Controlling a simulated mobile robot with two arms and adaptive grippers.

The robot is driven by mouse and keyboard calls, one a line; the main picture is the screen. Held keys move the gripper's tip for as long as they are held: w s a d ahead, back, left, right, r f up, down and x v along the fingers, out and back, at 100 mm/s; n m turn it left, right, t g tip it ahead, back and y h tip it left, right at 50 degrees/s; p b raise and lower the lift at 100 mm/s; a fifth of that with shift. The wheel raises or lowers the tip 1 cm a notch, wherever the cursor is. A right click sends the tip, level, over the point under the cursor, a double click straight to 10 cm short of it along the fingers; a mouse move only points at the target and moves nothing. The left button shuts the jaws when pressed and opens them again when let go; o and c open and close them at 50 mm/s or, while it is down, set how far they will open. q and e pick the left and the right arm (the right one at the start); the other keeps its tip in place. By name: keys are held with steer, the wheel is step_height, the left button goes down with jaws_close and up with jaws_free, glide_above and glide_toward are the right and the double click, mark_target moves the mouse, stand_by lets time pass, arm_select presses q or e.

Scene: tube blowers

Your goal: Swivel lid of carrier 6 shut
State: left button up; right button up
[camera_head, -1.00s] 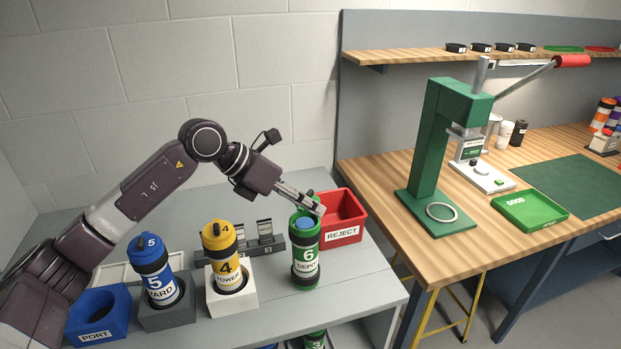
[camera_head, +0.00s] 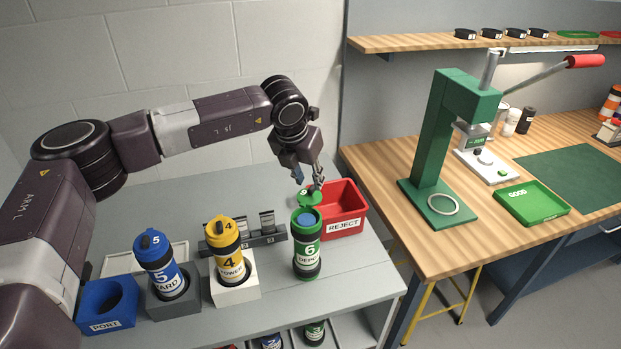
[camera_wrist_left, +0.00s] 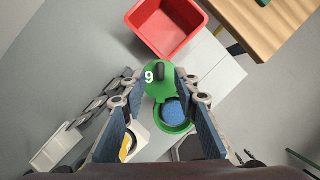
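Carrier 6 (camera_head: 307,257) is a green and black upright tube marked DEPOT on the grey bench. Its green lid (camera_head: 309,199) is swung aside toward the back, so the blue inside shows at the mouth. In the left wrist view the lid (camera_wrist_left: 155,90), with a dark knob, sits beside the open mouth (camera_wrist_left: 173,111). My left gripper (camera_head: 308,184) points down from above at the lid. In the wrist view its fingers (camera_wrist_left: 160,84) are spread apart on either side of the lid, with gaps visible. My right gripper is not in view.
A red REJECT bin (camera_head: 341,212) stands close behind and right of carrier 6. Carrier 4 (camera_head: 228,255), yellow, and carrier 5 (camera_head: 160,265), blue, stand in holders to the left. An empty blue PORT holder (camera_head: 105,303) is at far left. A green press (camera_head: 444,150) stands on the wooden table.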

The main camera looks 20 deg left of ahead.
mark_target(312, 187)
arm_select(q)
steer(key=shift+p+x, duration=0.4)
steer(key=shift+x, duration=1.25)
steer(key=shift+c, duration=0.6)
jaws_close()
